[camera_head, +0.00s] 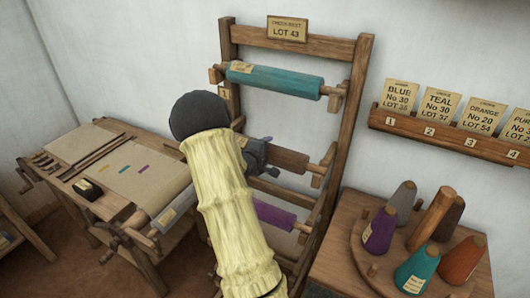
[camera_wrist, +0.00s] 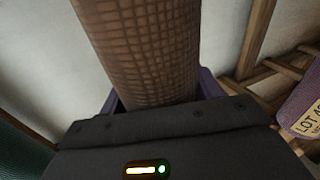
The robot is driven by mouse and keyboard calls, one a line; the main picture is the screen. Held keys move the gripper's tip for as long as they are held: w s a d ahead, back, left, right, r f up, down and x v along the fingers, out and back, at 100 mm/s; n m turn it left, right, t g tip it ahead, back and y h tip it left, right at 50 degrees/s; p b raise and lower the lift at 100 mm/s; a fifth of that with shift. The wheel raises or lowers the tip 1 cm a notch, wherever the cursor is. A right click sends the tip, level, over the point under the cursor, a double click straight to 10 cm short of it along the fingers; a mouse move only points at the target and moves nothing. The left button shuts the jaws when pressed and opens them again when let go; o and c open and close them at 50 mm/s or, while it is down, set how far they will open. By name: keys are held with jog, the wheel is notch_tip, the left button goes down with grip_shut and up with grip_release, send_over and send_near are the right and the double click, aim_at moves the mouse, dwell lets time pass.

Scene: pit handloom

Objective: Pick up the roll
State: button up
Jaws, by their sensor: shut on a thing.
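The brown roll (camera_head: 288,161) is at the middle level of the wooden rack, between the teal and purple rolls. My gripper (camera_head: 259,156) is shut on it near its left part, and my arm hides some of that side. In the wrist view the roll's brown checked surface (camera_wrist: 145,45) runs up from between the jaws of my gripper (camera_wrist: 160,98). The roll's right end is close to a rack peg; I cannot tell whether it still rests on the rack.
The teal roll (camera_head: 275,80) lies above and the purple roll (camera_head: 273,215) below on the rack (camera_head: 350,110). A table with yarn cones (camera_head: 417,268) stands at right under a card shelf (camera_head: 450,137). A loom (camera_head: 120,170) is at left.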

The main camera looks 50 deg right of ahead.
jog(key=shift+r, duration=0.1)
notch_tip(320, 180, up, 10)
dwell(0.4)
dwell(0.5)
